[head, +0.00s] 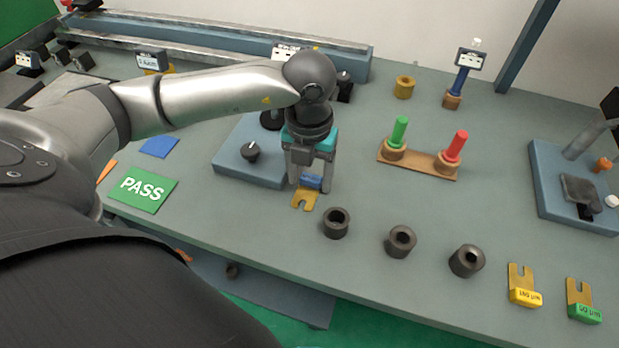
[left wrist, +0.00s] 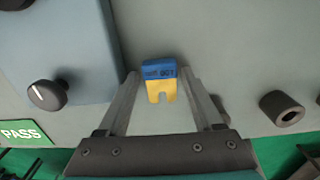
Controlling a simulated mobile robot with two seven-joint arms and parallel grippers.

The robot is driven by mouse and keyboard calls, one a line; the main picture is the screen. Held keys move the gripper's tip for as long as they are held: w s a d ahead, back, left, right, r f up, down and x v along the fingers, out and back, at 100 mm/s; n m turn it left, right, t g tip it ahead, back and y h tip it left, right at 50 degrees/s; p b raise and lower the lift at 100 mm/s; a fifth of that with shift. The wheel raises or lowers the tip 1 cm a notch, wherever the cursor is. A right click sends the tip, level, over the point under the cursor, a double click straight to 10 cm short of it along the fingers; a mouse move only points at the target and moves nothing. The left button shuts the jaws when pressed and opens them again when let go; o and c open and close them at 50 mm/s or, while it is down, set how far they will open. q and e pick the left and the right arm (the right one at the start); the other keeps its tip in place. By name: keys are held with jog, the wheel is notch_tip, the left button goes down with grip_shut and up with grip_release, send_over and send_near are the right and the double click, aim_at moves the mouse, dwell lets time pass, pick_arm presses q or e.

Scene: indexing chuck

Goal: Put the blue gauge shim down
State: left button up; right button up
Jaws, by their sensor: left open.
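The blue gauge shim (head: 305,198) has a blue labelled grip and a brass forked end. It lies on the grey-green bench, just right of a blue-grey block with a knob. My left gripper (head: 310,186) is directly over it, pointing down, with its fingers around the blue grip. In the left wrist view the shim (left wrist: 160,82) sits between the open fingers of my left gripper (left wrist: 160,76), with a gap on each side. My right gripper does not show in either view.
Several dark bushings (head: 336,223) stand to the right. Yellow (head: 524,297) and green (head: 584,312) shims lie near the front edge. A wooden rack (head: 418,165) holds green and red plugs behind. A green PASS mat (head: 143,188) is at the left.

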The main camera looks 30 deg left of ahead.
aim_at(309, 181)
pick_arm(q)
grip_shut()
dwell(0.5)
notch_tip(309, 181, up, 20)
jog(key=p, duration=0.4)
